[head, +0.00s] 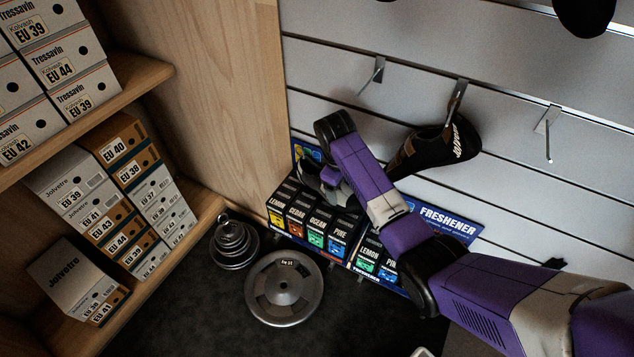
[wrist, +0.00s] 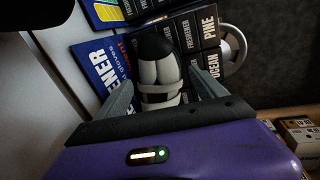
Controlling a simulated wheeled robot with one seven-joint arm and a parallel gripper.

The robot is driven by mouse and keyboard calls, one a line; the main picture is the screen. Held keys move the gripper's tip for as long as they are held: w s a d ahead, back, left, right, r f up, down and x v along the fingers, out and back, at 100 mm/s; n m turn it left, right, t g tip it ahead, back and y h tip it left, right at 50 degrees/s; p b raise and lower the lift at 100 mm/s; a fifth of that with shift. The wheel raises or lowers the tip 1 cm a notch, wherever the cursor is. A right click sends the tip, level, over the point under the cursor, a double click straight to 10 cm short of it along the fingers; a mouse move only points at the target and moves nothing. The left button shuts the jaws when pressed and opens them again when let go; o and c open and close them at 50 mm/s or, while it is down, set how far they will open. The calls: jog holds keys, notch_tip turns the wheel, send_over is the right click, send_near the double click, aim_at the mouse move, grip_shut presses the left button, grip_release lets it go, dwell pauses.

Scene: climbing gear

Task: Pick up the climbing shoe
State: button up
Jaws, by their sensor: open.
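A white and black climbing shoe (wrist: 160,72) with strap-like bands shows in the wrist view. It lies between the two grey fingers of my gripper (wrist: 160,95), with gaps visible on both sides. My gripper is open. In the head view my gripper (head: 335,187) is low over the freshener boxes, and the pale shoe (head: 308,172) is partly hidden beside it. Another shoe, black and brown (head: 440,148), hangs from a wall hook behind my arm.
Freshener boxes (head: 296,212) stand in a blue display (head: 445,222) against the slatted wall. Metal weight plates (head: 284,288) lie on the dark floor. Shelves of shoe boxes (head: 75,190) stand at left. Bare hooks (head: 548,130) stick out from the wall.

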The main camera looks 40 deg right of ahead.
aim_at(341, 193)
jog(key=x, duration=0.2)
jog(key=b+x, duration=0.1)
jog(key=x, duration=0.3)
jog(key=shift+w+f, duration=0.4)
jog(key=c, duration=1.4)
jog(key=shift+r, duration=0.1)
jog(key=shift+a+r, duration=0.15)
jog(key=shift+r, duration=0.35)
jog(key=v, duration=0.4)
jog(key=p+v, duration=0.1)
jog(key=v, duration=0.1)
jog(key=shift+d+r, duration=0.15)
jog(key=shift+d, duration=0.25)
jog(key=s+a, duration=0.2)
jog(key=a, duration=0.4)
jog(key=s+a, duration=0.2)
jog(key=a, duration=0.4)
jog(key=s+a+p, duration=0.1)
jog(key=s+a, duration=0.1)
jog(key=a, duration=0.4)
jog(key=shift+s, duration=0.2)
